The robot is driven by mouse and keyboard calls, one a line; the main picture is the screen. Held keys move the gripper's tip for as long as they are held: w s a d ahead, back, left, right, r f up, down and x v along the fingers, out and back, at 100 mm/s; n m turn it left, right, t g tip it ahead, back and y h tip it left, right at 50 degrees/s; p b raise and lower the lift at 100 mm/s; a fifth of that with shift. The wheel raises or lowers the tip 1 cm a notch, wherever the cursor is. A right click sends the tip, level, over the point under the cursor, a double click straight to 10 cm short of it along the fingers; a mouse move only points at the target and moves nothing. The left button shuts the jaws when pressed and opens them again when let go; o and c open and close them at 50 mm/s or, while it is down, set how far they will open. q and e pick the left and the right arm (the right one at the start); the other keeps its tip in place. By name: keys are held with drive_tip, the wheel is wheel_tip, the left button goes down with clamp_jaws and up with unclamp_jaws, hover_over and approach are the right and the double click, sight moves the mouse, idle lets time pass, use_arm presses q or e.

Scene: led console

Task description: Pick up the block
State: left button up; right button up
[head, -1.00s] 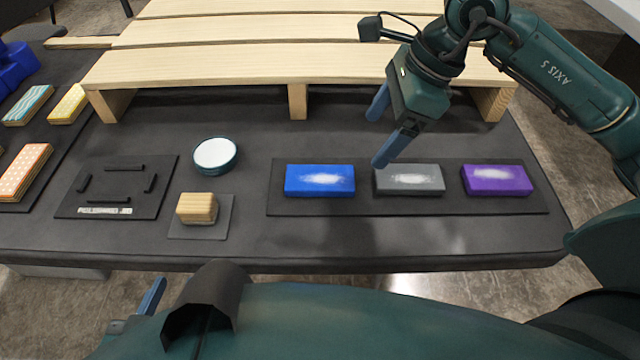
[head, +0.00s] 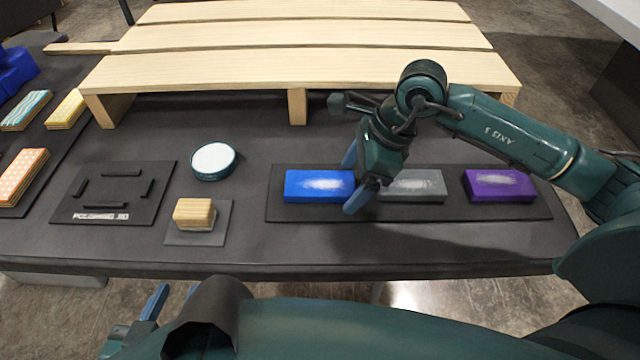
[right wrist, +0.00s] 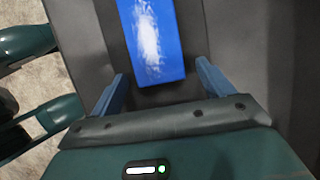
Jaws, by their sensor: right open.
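A wooden block (head: 194,214) sits on a small grey square mat (head: 222,235) left of centre in the head view. A blue block (head: 312,186), a grey block (head: 418,186) and a purple block (head: 500,185) lie in a row on a dark mat (head: 460,214). My right gripper (head: 352,180) is open and empty at the right end of the blue block. In the right wrist view the blue block (right wrist: 151,38) lies beyond the open fingertips (right wrist: 160,78). My left gripper (head: 172,296) is open and empty at the lower left, before the table edge.
A round white-topped tin (head: 213,159) stands behind the wooden block. A dark pad (head: 115,190) with short black bars lies to the left. Patterned blocks (head: 24,172) lie at the far left. A slatted wooden rack (head: 290,75) stands at the back.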

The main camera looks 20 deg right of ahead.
drive_tip(key=shift+c, duration=0.6)
drive_tip(key=c, duration=1)
